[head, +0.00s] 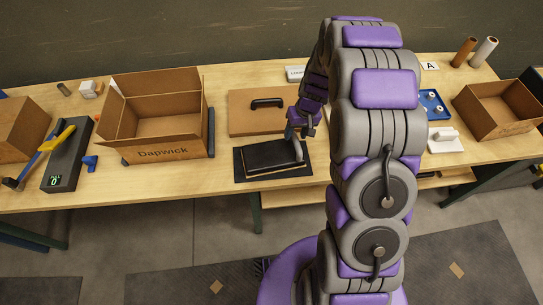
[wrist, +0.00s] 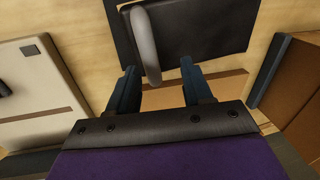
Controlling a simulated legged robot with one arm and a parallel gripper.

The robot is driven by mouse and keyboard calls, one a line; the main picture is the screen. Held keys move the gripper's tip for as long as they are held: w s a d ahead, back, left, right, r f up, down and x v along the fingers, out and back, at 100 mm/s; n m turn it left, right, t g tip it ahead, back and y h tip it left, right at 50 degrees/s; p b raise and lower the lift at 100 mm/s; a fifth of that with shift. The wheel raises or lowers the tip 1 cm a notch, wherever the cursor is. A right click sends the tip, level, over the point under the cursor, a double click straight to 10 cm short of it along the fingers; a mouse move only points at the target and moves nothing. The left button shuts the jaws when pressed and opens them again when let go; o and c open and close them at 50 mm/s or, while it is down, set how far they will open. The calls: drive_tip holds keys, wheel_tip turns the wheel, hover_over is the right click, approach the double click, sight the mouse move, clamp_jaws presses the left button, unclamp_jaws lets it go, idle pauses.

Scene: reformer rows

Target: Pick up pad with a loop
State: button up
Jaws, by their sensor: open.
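The pad (head: 270,155) is a dark flat block lying on a black mat (head: 243,177) near the table's front edge. A light grey loop (head: 298,150) rises at its right end. My gripper (head: 300,131) is just above the loop. In the wrist view the dark pad (wrist: 205,28) is at the top, and the grey loop (wrist: 146,40) reaches down between the two open fingers of my gripper (wrist: 158,66). The fingers stand apart on either side of it in the picture. I cannot tell whether either touches it.
A brown board with a black handle (head: 268,104) lies behind the pad. An open Dapwick carton (head: 165,152) stands to the left, another open box (head: 500,132) to the right. A blue tray (head: 432,106) and a white block with a handle (head: 446,146) are right of my arm.

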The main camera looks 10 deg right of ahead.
sight(294, 140)
drive_tip(key=shift+f, duration=0.35)
drive_tip(key=shift+d+f, duration=0.2)
drive_tip(key=shift+d, duration=0.1)
drive_tip(key=f, duration=0.1)
drive_tip(key=f+b, duration=0.1)
drive_tip(key=f, duration=0.2)
drive_tip(key=shift+d+f, duration=0.15)
drive_tip(key=shift+d, duration=0.15)
drive_tip(key=shift+a+f, duration=0.1)
drive_tip(key=shift+a, duration=0.85)
drive_tip(key=shift+c, duration=0.8)
drive_tip(key=shift+d, duration=0.8)
drive_tip(key=c, duration=0.6)
drive_tip(key=shift+a, duration=0.1)
clamp_jaws()
drive_tip(key=shift+a, duration=0.45)
